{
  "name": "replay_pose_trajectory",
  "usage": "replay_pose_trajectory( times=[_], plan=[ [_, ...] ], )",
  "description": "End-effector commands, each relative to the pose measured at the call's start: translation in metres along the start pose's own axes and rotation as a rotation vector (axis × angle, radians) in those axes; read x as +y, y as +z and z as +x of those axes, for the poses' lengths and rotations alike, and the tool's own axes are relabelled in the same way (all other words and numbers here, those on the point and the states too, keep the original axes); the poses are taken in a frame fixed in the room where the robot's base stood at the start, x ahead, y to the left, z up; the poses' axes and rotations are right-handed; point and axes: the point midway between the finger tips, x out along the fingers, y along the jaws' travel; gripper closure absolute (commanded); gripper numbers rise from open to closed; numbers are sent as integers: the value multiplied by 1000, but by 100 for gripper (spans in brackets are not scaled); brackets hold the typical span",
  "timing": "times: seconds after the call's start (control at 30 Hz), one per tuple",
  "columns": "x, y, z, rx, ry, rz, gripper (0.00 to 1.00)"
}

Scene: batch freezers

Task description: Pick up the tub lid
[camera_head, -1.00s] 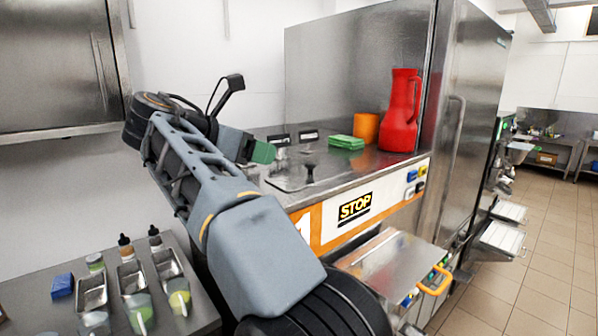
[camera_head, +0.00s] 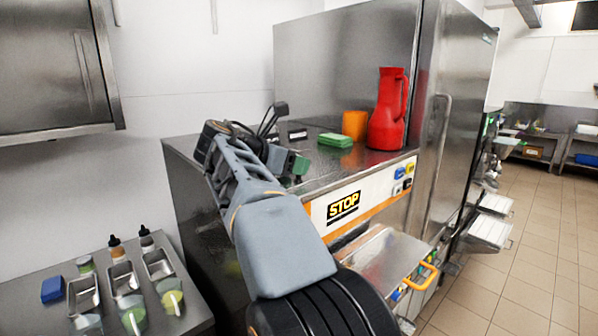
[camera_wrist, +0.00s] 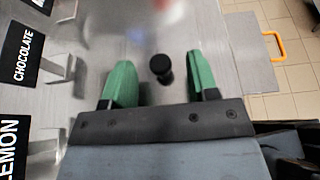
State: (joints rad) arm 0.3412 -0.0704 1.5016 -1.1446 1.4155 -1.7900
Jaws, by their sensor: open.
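The tub lid's round black knob (camera_wrist: 161,66) shows in the wrist view. It stands up from a flat grey steel surface, between and a little beyond the green fingertips of my gripper (camera_wrist: 160,78). The fingers are spread apart, and no contact with the knob shows. The lid's plate blends into the steel around it, and its edges are unclear. In the head view my gripper (camera_head: 290,162) is low over the steel counter. There the arm and gripper hide the lid.
A red jug (camera_head: 388,115), an orange container (camera_head: 354,125) and a green stack (camera_head: 335,140) stand on the counter (camera_head: 345,165) to the right. CHOCOLATE (camera_wrist: 25,55) and LEMON (camera_wrist: 12,148) signs stand left in the wrist view. A side table with bottles and steel trays is lower left.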

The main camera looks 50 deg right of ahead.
Motion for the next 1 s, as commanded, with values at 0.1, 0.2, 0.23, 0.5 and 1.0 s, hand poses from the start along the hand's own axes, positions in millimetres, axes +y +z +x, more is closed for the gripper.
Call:
replay_pose_trajectory(
  times=[0.1, 0.2, 0.23, 0.5, 1.0],
  plan=[
    [0, 0, 7, 0, 0, 1, 46],
    [0, 0, 8, 0, 1, 0, 46],
    [0, 0, 8, 0, 1, 0, 46],
    [0, 0, 7, 0, 1, 0, 61],
    [0, 0, 7, 0, 1, 0, 100]
  ],
)
